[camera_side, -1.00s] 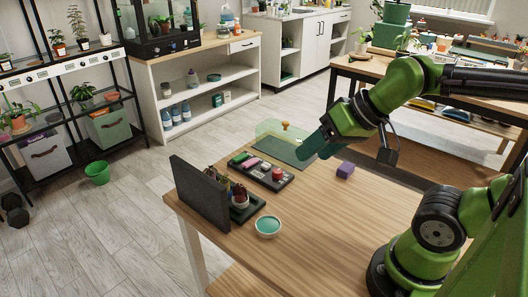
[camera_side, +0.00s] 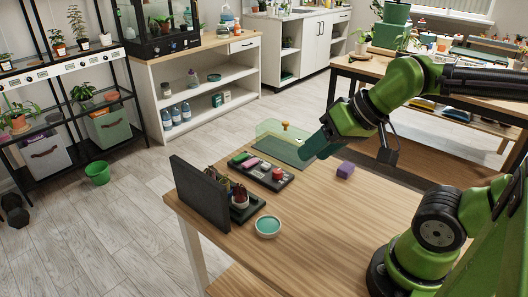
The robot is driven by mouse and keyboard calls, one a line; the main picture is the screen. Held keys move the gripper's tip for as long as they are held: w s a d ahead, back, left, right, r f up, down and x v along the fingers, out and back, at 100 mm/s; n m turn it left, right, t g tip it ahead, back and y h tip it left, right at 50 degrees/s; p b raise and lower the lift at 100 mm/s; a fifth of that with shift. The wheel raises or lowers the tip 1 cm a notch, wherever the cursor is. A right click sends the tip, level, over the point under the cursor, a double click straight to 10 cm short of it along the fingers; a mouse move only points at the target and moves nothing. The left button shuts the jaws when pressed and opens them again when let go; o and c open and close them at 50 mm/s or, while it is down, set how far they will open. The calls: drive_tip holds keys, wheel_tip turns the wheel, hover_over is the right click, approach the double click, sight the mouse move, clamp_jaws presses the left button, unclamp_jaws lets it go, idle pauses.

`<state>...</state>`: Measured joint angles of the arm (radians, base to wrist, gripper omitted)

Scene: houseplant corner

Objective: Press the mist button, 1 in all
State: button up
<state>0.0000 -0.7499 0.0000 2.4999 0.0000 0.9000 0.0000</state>
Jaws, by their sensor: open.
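A dark control panel (camera_side: 284,184) lies on the wooden table with a green block, a pink block, small pale pieces and a red round knob (camera_side: 278,173) on it. Which of these is the mist button I cannot tell. My gripper (camera_side: 308,150) is at the far side of the table, above the dark green mat (camera_side: 283,149), apart from the panel and to its upper right. Its fingers look like a teal shape from the side, and the gap between them is hard to see.
A dark upright board (camera_side: 199,195) stands at the table's left edge, with small potted plants (camera_side: 240,195) in a tray beside it. A teal bowl (camera_side: 268,226) and a purple block (camera_side: 345,170) stand on the table. A clear green cover with an orange knob (camera_side: 285,125) is behind the mat.

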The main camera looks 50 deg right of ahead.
clamp_jaws()
idle(1.4)
